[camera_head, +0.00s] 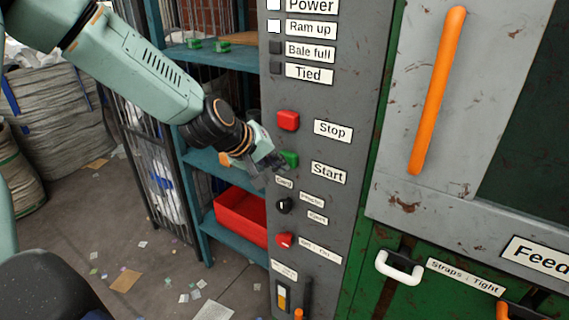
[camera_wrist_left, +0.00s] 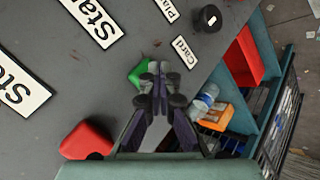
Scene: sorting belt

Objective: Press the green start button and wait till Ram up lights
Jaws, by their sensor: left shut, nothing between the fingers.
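The green start button (camera_head: 291,158) is on the grey control panel (camera_head: 350,110), left of the "Start" label (camera_head: 328,173). My left gripper (camera_head: 277,167) is shut and empty, its tips at the button's lower left. In the left wrist view the closed fingertips (camera_wrist_left: 157,72) partly cover the green button (camera_wrist_left: 137,73); I cannot tell whether they touch it. The "Ram up" lamp (camera_head: 274,27) is white and bright, like the "Power" lamp (camera_head: 273,4). The "Bale full" lamp (camera_head: 275,48) and the "Tied" lamp (camera_head: 276,68) are dark. My right gripper is out of view.
A red stop button (camera_head: 288,121) sits just above the green one. Below are a black knob (camera_head: 284,206) and another red control (camera_head: 284,240). A teal shelf with a red bin (camera_head: 240,218) stands left of the panel. An orange handle (camera_head: 437,90) is to the right.

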